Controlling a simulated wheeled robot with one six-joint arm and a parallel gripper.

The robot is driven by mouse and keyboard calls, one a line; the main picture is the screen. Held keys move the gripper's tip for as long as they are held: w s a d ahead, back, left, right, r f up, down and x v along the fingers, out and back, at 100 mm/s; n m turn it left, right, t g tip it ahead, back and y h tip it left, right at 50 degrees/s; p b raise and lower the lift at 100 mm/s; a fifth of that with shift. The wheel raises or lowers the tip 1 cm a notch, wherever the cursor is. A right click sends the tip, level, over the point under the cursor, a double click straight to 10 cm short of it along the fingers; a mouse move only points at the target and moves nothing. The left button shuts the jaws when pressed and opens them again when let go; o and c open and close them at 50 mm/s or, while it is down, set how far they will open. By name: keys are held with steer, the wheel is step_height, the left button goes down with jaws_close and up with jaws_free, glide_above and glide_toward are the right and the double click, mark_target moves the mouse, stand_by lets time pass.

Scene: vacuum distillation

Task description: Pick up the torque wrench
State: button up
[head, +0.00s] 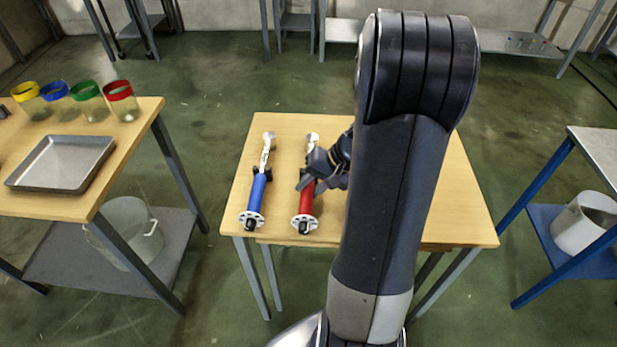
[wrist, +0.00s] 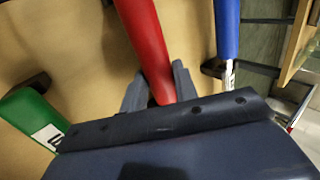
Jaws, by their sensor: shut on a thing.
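A red-handled torque wrench (head: 306,207) with a silver head lies lengthwise on the small wooden table. My gripper (head: 311,181) reaches it from the right, near the upper end of the handle. In the wrist view the fingers (wrist: 158,88) are on both sides of the red handle (wrist: 146,38) and shut on it. I cannot tell any gap between wrench and table. A similar blue-handled wrench (head: 257,193) lies to its left. A green-handled tool (wrist: 30,118) shows in the wrist view; my arm hides it in the head view.
The wooden table (head: 234,205) has bare room around the blue wrench. Dark holders (wrist: 30,84) stand beside the tools. A left bench (head: 150,112) carries a metal tray (head: 64,165) and several colour-rimmed jars (head: 121,101). A blue-framed table (head: 545,205) with a white bucket (head: 583,225) is right.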

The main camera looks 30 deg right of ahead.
jaws_close()
steer(key=shift+r, duration=0.1)
step_height(320, 180, up, 10)
steer(key=p, duration=0.1)
stand_by(0.5)
steer(key=shift+o, duration=0.2)
jaws_free()
jaws_close()
